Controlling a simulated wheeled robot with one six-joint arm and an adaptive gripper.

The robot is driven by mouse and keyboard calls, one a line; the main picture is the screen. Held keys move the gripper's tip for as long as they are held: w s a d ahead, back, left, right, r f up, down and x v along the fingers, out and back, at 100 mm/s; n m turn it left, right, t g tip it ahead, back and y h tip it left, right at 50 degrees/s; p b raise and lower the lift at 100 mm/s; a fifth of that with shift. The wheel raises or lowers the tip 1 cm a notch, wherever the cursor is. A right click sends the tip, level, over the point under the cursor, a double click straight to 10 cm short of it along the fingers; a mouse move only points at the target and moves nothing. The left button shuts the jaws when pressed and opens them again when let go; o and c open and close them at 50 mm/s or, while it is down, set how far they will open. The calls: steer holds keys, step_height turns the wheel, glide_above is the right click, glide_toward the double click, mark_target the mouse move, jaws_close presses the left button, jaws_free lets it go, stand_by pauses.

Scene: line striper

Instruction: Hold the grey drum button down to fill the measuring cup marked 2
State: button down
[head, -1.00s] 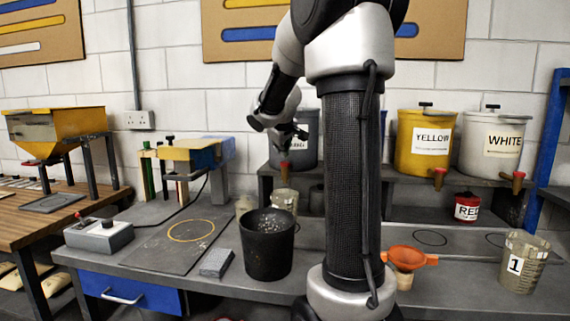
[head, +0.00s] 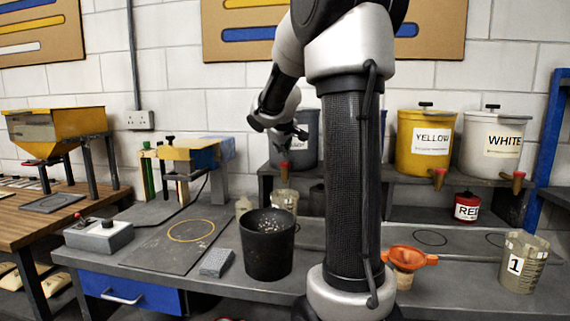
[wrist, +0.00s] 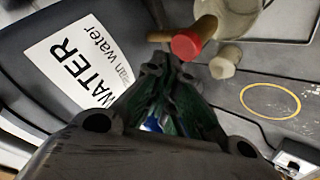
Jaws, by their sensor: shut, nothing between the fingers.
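The grey drum (head: 306,128) stands on the back shelf, partly behind my arm. In the wrist view its label (wrist: 85,60) reads WATER. Its tap (wrist: 188,42) has a red end, close to the tips of my gripper (wrist: 165,62). My gripper is shut and empty; I cannot tell whether it touches the button. In the head view the gripper (head: 300,132) is small and dark against the drum. A clear measuring cup (head: 285,199) stands below the drum's tap; it also shows in the wrist view (wrist: 228,14). No number shows on it, and its fill level is unclear.
A black bucket (head: 267,245) stands in front of that cup. A small pale container (head: 243,206) is beside it. A cup marked 1 (head: 522,262) and an orange funnel (head: 408,256) are at right. Yellow (head: 424,145) and white (head: 490,150) drums stand on the shelf.

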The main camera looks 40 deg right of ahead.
stand_by(0.4)
steer(key=shift+f, duration=0.4)
steer(key=shift+f, duration=0.45)
stand_by(0.5)
stand_by(2.7)
steer(key=shift+r, duration=0.9)
steer(key=shift+r, duration=2.5)
